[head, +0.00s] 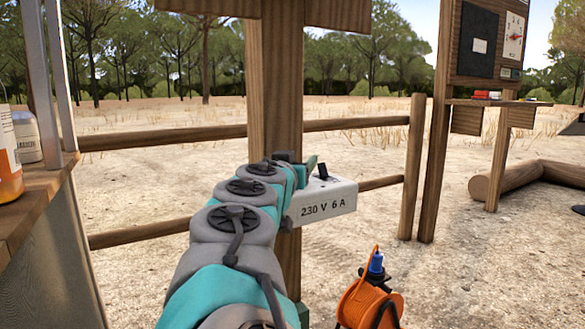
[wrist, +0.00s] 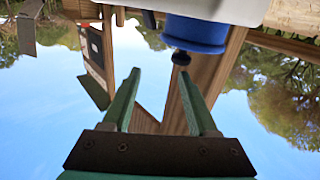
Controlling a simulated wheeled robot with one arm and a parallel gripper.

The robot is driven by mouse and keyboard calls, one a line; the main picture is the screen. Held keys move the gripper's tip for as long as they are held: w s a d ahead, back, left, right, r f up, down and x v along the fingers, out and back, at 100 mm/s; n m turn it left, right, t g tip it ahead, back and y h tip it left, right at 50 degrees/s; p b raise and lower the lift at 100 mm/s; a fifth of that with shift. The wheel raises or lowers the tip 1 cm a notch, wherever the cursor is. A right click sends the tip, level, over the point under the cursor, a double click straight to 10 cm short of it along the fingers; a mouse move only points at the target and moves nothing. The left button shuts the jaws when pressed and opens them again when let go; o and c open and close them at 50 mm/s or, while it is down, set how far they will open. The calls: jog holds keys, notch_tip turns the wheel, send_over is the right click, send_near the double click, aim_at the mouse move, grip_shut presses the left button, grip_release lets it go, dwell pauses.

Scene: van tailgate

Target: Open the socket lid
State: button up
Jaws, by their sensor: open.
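The white socket box (head: 322,201), marked "230 V 6 A", is fixed to a wooden post, with a dark switch on top. Its blue round socket lid (wrist: 197,33) shows in the wrist view under the pale box (wrist: 215,7), with a small dark knob (wrist: 181,58) on it. The lid looks shut. My gripper (wrist: 159,74) is open and empty. The knob lies just beyond the fingertips, near the right finger, apart from it. In the head view my arm hides the lid and most of the gripper.
An orange cable reel (head: 367,303) with a blue plug (head: 376,262) stands below right of the box. A wooden post (head: 289,270) and fence rail (head: 350,121) are close by. A wooden shelf with bottles (head: 27,137) is at left.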

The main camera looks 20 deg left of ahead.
jog(key=shift+s+a+f+y, duration=0.15)
jog(key=shift+s+a+f, duration=0.15)
jog(key=shift+a, duration=0.35)
jog(key=shift+s+a+f+y, duration=0.15)
jog(key=shift+s+a+f, duration=0.15)
jog(key=shift+a, duration=0.3)
jog(key=shift+f, duration=0.3)
jog(key=shift+w+f, duration=0.1)
jog(key=shift+w, duration=0.1)
jog(key=shift+w+a+p, duration=0.15)
jog(key=shift+w+p, duration=1.15)
jog(key=shift+w, duration=2.3)
grip_shut()
